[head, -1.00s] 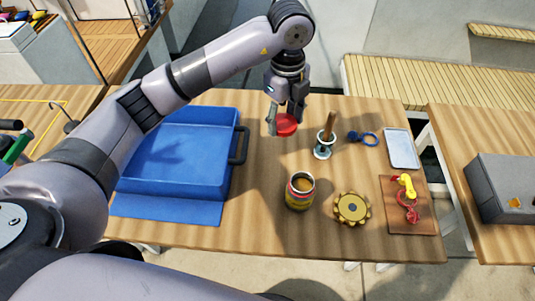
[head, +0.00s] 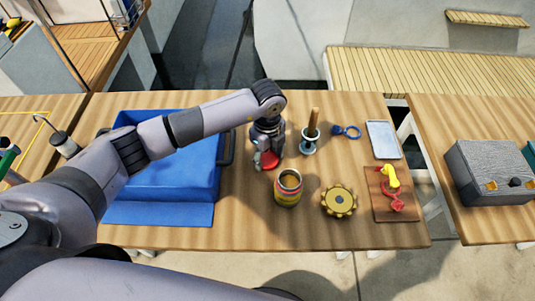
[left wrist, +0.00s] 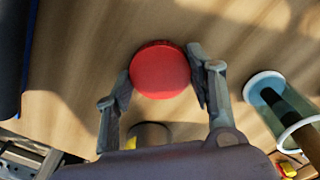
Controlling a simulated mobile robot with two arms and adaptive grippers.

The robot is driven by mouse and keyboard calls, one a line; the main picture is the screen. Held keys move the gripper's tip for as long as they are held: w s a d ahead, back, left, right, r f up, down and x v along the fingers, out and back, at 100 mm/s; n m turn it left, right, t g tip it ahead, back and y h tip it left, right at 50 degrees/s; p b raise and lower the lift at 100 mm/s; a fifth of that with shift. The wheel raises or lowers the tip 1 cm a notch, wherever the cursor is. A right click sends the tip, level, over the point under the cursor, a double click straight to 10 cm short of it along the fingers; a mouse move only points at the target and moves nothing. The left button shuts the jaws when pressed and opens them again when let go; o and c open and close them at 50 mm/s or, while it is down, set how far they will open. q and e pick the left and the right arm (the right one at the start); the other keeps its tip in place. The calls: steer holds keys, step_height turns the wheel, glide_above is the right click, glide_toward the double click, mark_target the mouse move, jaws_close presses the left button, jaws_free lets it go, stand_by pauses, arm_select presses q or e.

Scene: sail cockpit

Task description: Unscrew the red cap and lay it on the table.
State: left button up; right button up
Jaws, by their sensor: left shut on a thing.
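The red cap (head: 268,160) is between the fingers of my left gripper (head: 265,160), low over the table just behind the jar. In the left wrist view the red cap (left wrist: 160,70) is a round disc, with a finger of my left gripper (left wrist: 162,78) pressed at each side. I cannot tell whether the cap touches the wooden table (head: 330,232). The jar (head: 288,188) stands upright and open on the table, with a yellow and red label and brown contents. My right gripper is not in view.
A blue tray (head: 222,180) lies left of the gripper. A cup with a wooden handle (head: 309,143) stands close to its right. A yellow gear-like wheel (head: 339,201) and a board with a yellow-and-red fitting (head: 378,205) lie farther right. Bare table shows in front.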

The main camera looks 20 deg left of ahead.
mark_target(267, 159)
arm_select(q)
steer(key=shift+f, duration=0.15)
steer(key=o, duration=1.3)
steer(key=shift+r, duration=0.35)
step_height(267, 159, up, 12)
steer(key=shift+f+b, duration=0.15)
steer(key=shift+b, duration=0.6)
steer(key=shift+f, duration=0.1)
